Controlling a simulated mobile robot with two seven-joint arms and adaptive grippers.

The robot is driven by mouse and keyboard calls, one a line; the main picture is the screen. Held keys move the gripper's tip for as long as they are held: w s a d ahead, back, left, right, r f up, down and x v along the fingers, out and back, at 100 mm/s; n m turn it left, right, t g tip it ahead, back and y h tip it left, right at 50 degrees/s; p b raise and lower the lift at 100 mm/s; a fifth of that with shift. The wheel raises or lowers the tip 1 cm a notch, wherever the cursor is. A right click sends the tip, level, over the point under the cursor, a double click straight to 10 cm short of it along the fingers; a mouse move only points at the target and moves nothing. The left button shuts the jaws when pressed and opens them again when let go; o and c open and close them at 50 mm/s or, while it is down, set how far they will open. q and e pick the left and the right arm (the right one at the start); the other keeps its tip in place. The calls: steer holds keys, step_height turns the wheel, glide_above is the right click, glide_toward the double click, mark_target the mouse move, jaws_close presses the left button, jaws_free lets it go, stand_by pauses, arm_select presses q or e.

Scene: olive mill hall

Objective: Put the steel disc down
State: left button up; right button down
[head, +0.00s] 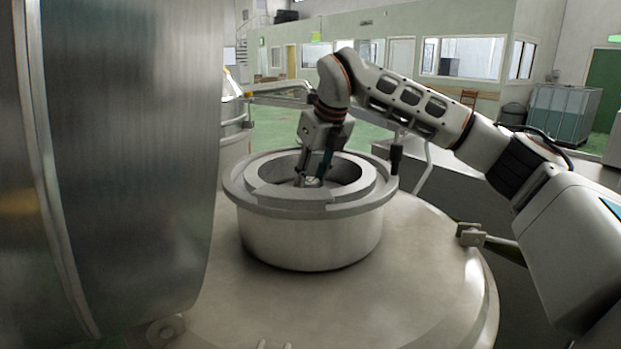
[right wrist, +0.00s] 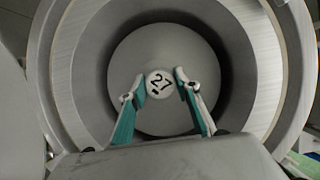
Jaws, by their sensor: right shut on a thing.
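The steel disc (right wrist: 158,48) is a round, plain grey plate in the right wrist view. My right gripper (right wrist: 160,78) is shut on the disc at this middle part, one teal-backed finger on each side. The disc is inside the round steel collar (head: 310,242), with dark wall showing around it. In the head view my right gripper (head: 313,180) reaches down into the collar. The rim hides most of the disc, and I cannot tell whether it touches anything below. My left gripper is not in view.
The collar stands on a broad, pale, round metal top (head: 420,255). A large steel cylinder (head: 130,150) fills the left side close by. A small bracket (head: 470,236) sits at the top's right edge. A caged liquid tank (head: 562,112) stands far back right.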

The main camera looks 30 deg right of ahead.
steer(key=shift+f, duration=0.45)
steer(key=shift+f, duration=0.1)
steer(key=c, duration=1.5)
jaws_free()
steer(key=shift+r, duration=0.4)
steer(key=v, duration=1.2)
steer(key=shift+r+b, duration=0.2)
steer(key=shift+b, duration=0.2)
